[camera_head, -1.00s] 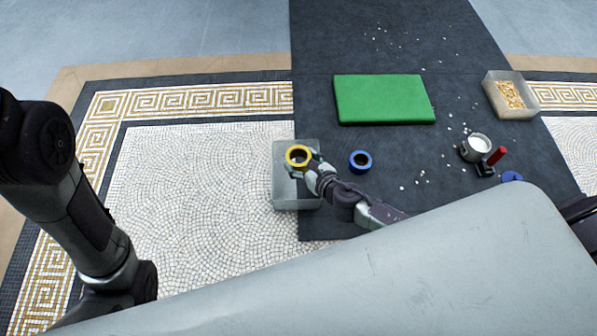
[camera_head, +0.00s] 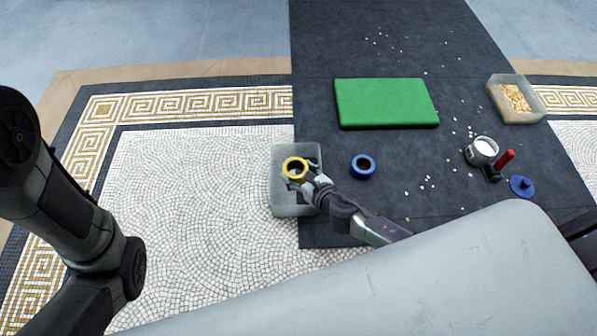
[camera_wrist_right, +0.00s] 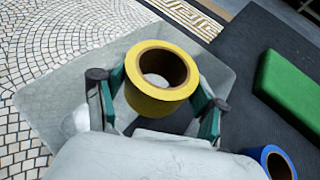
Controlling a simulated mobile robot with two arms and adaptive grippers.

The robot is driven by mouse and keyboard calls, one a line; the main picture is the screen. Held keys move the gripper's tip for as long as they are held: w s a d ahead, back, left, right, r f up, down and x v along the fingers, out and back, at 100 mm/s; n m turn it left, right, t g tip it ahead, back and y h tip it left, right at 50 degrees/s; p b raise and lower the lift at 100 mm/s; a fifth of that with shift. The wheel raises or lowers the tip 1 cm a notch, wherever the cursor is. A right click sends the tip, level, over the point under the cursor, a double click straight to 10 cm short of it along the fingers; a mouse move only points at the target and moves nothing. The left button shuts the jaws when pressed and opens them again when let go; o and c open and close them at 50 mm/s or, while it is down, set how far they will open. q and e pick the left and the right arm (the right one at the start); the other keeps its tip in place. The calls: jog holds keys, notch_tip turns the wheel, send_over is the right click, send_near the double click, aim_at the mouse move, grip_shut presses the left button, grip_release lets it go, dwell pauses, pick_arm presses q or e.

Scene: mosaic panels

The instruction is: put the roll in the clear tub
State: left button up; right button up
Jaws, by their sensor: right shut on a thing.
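A yellow tape roll (camera_head: 287,174) is held by my right gripper (camera_head: 305,171) over the clear tub (camera_head: 284,209) in the head view. The tub is translucent and stands at the left edge of the dark mat. In the right wrist view the yellow roll (camera_wrist_right: 150,104) sits between the two fingers of my right gripper (camera_wrist_right: 160,100), and the tub (camera_wrist_right: 50,95) spreads out beneath. How far the roll is above the tub floor is hard to tell. A blue roll (camera_head: 363,175) lies on the mat right of the tub. My left gripper is out of view.
A green pad (camera_head: 386,103) lies farther back on the dark mat (camera_head: 330,225). To the right are a bin of yellowish bits (camera_head: 519,116), a pot of white stuff (camera_head: 471,155), a red-handled tool (camera_head: 504,160) and a blue disc (camera_head: 521,188). White crumbs are scattered about.

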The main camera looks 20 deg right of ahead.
jog(key=shift+f, duration=0.35)
jog(key=o, duration=1.2)
jog(key=shift+s+f, duration=0.1)
jog(key=shift+f, duration=0.05)
jog(key=shift+c, duration=0.2)
